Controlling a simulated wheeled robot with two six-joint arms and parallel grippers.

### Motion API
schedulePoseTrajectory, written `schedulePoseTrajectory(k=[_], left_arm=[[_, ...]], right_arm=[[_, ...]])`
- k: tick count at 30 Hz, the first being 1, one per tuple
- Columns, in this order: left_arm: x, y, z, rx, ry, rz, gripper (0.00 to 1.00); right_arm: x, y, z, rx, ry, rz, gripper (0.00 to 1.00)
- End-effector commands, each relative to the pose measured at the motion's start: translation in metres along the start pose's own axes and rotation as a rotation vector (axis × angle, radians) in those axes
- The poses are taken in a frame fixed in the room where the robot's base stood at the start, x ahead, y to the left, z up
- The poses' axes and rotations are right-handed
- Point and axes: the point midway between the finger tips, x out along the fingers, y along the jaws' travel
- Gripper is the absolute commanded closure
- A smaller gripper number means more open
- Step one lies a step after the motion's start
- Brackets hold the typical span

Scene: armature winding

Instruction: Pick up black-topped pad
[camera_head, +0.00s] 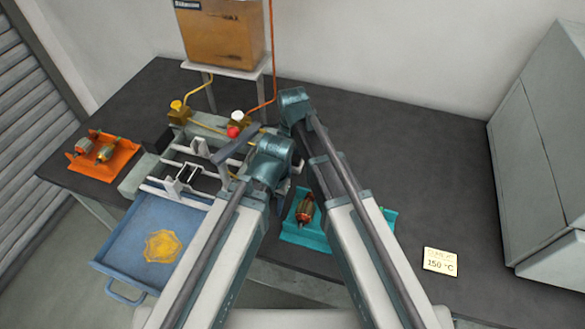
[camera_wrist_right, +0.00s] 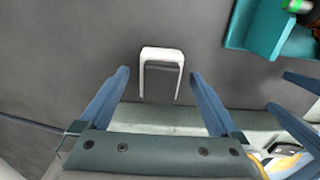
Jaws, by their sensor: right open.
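Blue finger-like parts, perhaps of my left gripper (camera_wrist_right: 285,95), show at the right edge. In the head view my arms cover much of the fixture's right side.
A teal tray (camera_head: 292,237) holds a copper-wound rotor (camera_head: 305,208). An orange tray (camera_head: 94,165) holds more rotors at the left. A label reads 150 °C (camera_head: 440,262).

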Motion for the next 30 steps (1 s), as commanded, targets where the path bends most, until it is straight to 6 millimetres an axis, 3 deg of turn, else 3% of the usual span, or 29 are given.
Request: schedulePoseTrajectory(k=[7, 22, 30], left_arm=[[0.0003, 0.0000, 0.0000, 0.000, 0.000, 0.000, 0.50], [0.0004, 0.0001, 0.0000, 0.000, 0.000, 0.000, 0.50], [-0.0008, -0.0001, 0.0000, 0.000, 0.000, 0.000, 0.50]], right_arm=[[0.0004, 0.0000, 0.0000, 0.000, 0.000, 0.000, 0.04], [0.0004, 0.0000, 0.0000, 0.000, 0.000, 0.000, 0.94], [-0.0008, 0.0000, 0.0000, 0.000, 0.000, 0.000, 0.94]])
